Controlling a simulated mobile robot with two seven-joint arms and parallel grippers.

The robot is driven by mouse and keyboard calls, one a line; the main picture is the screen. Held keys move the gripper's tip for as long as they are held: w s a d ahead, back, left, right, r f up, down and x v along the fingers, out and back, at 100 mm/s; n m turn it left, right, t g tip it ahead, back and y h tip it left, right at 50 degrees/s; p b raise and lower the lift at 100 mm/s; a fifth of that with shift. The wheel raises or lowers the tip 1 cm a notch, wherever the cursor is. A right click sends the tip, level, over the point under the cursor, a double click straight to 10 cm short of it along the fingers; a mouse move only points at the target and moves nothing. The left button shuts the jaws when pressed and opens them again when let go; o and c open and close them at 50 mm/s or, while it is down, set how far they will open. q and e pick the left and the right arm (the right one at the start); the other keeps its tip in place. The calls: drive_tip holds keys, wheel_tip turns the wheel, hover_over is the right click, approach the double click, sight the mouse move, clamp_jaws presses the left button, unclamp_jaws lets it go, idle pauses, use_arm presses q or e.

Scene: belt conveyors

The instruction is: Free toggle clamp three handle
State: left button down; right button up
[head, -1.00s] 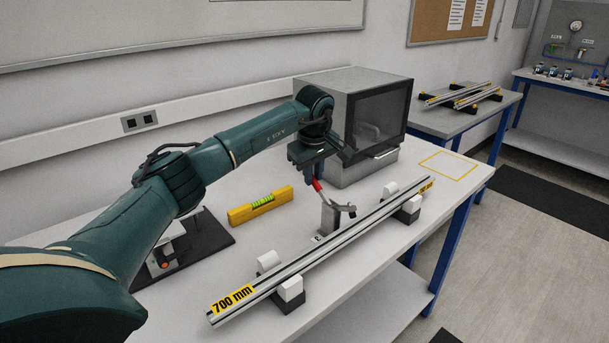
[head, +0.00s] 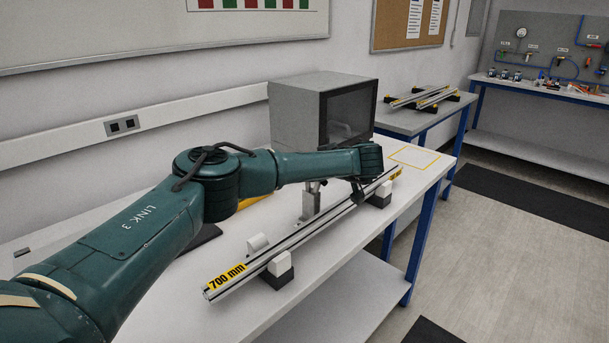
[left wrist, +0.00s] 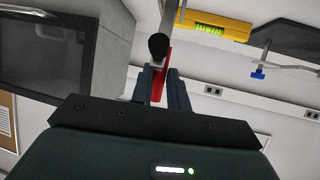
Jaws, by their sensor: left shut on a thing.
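The toggle clamp (head: 309,203) stands on the bench behind the long aluminium rail (head: 300,235); its grey post shows below my left forearm. My left gripper (head: 358,192) is low over the rail, to the right of the post. In the left wrist view my left gripper (left wrist: 159,88) is shut on the clamp's red handle (left wrist: 162,82), which lies between the fingers. A dark rounded tip (left wrist: 158,45) and a grey metal arm (left wrist: 169,14) show beyond it. The head view hides the handle and most of the clamp's upper linkage. My right gripper is out of view.
White-and-black supports (head: 281,270) carry the rail, which bears a 700 mm label (head: 227,276). A grey cabinet (head: 293,112) stands behind my arm. A yellow level shows in the left wrist view (left wrist: 217,27). The yellow-outlined square (head: 415,157) is empty.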

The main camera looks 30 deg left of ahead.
use_arm(q)
drive_tip(key=shift+s+d+f+t+y+b, duration=0.15)
drive_tip(key=shift+d+t+y+b, duration=0.25)
drive_tip(key=shift+y, duration=0.3)
drive_tip(key=shift+d, duration=0.1)
drive_tip(key=shift+d+f, duration=0.2)
drive_tip(key=shift+f, duration=0.05)
drive_tip(key=c, duration=1.8)
unclamp_jaws()
drive_tip(key=shift+o, duration=1.4)
drive_tip(key=shift+s+d, duration=0.1)
drive_tip(key=shift+d, duration=0.05)
drive_tip(key=shift+o, duration=0.9)
drive_tip(key=shift+a+r, duration=0.1)
drive_tip(key=shift+a, duration=0.1)
drive_tip(key=b+v, duration=0.1)
drive_tip(key=v, duration=1.2)
drive_tip(key=shift+d, duration=0.2)
